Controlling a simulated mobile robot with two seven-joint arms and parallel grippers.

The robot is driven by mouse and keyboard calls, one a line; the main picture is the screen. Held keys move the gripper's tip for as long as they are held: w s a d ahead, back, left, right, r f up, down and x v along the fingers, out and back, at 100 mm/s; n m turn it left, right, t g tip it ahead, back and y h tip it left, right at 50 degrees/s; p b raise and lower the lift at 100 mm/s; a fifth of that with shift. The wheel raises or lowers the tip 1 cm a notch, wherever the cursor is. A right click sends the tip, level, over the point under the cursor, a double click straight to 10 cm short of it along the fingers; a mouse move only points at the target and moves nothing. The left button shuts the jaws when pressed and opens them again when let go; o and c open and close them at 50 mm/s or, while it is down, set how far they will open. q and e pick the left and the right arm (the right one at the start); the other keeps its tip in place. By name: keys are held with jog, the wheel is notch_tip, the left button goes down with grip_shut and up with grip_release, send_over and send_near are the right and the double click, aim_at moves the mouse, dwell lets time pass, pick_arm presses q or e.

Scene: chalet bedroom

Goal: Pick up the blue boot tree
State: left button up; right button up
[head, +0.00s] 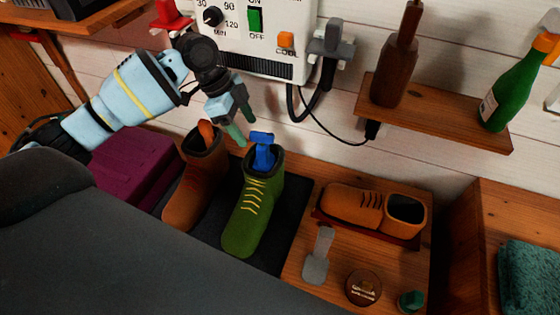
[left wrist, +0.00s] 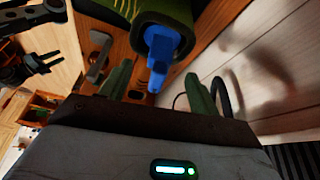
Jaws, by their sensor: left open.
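The blue boot tree (head: 263,152) stands in the green boot (head: 252,207), its upper end showing above the boot opening. My left gripper (head: 240,125) is open and empty, just up and left of the boot tree in the head view. In the left wrist view the boot tree (left wrist: 159,62) shows between the two spread green-grey fingers (left wrist: 160,88), and the fingers do not appear to touch it. The green boot's dark opening (left wrist: 168,30) is behind it. The lower part of the boot tree is hidden in the boot.
A brown boot (head: 193,190) with an orange piece in it stands close at left. A wall unit (head: 258,25) with a dial and hanging cable is behind.

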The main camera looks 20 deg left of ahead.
aim_at(260, 144)
pick_arm(q)
jog(key=x, duration=0.2)
jog(key=shift+d+f, duration=0.2)
pick_arm(e)
jog(key=shift+s+a+f, duration=0.1)
jog(key=shift+s+a, duration=0.05)
jog(key=shift+s, duration=0.25)
pick_arm(q)
jog(key=shift+w+d+f, duration=0.1)
jog(key=shift+d+f, duration=0.25)
jog(key=shift+f, duration=0.15)
jog(key=x, duration=0.4)
jog(key=shift+w+d+r, duration=0.15)
grip_shut()
pick_arm(e)
jog(key=shift+w, duration=0.2)
